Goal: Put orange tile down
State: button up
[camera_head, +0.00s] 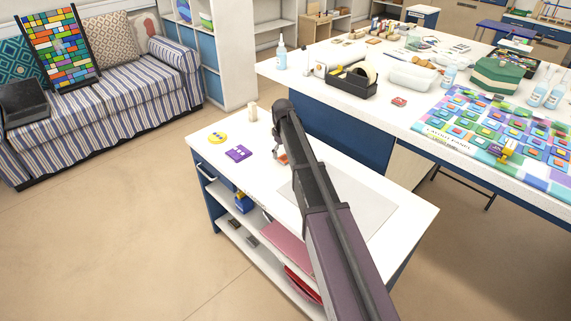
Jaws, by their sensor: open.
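The orange tile (283,159) shows as a small patch on the white top of the low cabinet (222,177), partly hidden by my arm and gripper. My gripper (277,153) is open and points down right at the tile. I cannot tell whether its fingers touch the tile. A purple tile (238,153) and a round yellow piece (218,138) lie to the left on the same top.
A pale flat sheet (370,209) lies on the cabinet top right of my arm. A small beige object (252,111) stands at the back edge. A large worktable (410,110) with bottles and a colourful panel is behind. A striped sofa (110,105) is at left.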

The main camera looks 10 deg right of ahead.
jog(key=shift+f+b, duration=0.5)
jog(key=shift+f, duration=0.25)
jog(key=c, duration=1.3)
jog(key=shift+r, duration=0.2)
notch_tip(320, 180, up, 3)
jog(key=p, duration=0.3)
jog(key=shift+r+p, duration=0.15)
jog(key=shift+p, duration=0.25)
jog(key=s, duration=0.5)
jog(key=s+r+p, duration=0.1)
jog(key=s, duration=1)
jog(key=shift+a+r, duration=0.2)
